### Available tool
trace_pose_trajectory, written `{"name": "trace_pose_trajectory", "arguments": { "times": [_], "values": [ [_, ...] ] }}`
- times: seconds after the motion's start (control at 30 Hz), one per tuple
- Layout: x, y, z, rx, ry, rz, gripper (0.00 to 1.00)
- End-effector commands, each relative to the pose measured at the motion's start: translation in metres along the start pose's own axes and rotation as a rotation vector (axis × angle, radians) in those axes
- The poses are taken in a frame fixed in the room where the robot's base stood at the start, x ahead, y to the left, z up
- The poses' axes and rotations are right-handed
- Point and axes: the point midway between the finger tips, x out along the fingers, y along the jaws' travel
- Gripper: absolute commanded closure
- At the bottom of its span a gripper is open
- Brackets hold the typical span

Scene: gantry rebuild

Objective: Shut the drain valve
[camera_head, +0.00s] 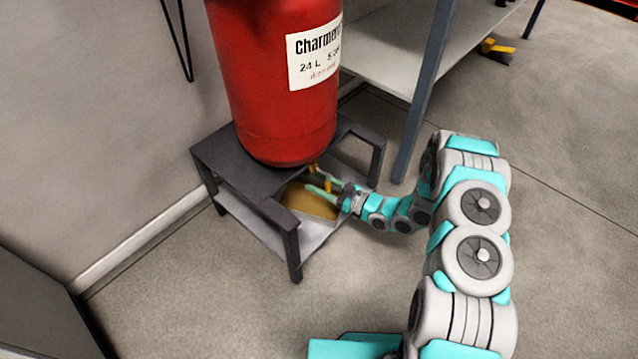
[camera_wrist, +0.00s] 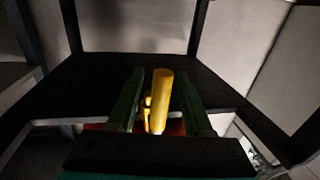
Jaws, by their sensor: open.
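The drain valve's yellow handle (camera_wrist: 161,92) shows in the wrist view as a long bar with a smaller yellow part at its left side. The handle stands between the two green fingers of my gripper (camera_wrist: 161,82), with a visible gap on each side. In the head view my gripper (camera_head: 320,186) is low at the front of the stand, under the red tank (camera_head: 275,110). Only small bits of the yellow valve (camera_head: 313,168) show there. The valve body is mostly hidden by the stand and my gripper.
The tank sits on a dark metal stand (camera_head: 232,172) with raised end bars and legs close around my gripper. A brown container (camera_head: 310,202) is on its lower shelf. A table leg (camera_head: 422,95) stands to the right. The floor in front is clear.

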Motion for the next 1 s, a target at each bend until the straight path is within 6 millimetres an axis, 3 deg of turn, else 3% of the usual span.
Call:
{"name": "trace_pose_trajectory", "arguments": {
  "times": [0.1,0.53,1.0],
  "values": [
    [-0.0001,0.0000,-0.0001,0.000,0.000,0.000,0.50],
    [-0.0002,0.0000,-0.0002,0.000,0.000,0.000,0.99],
    [-0.0002,-0.0001,-0.0002,0.000,0.000,0.000,1.00]
  ]
}}
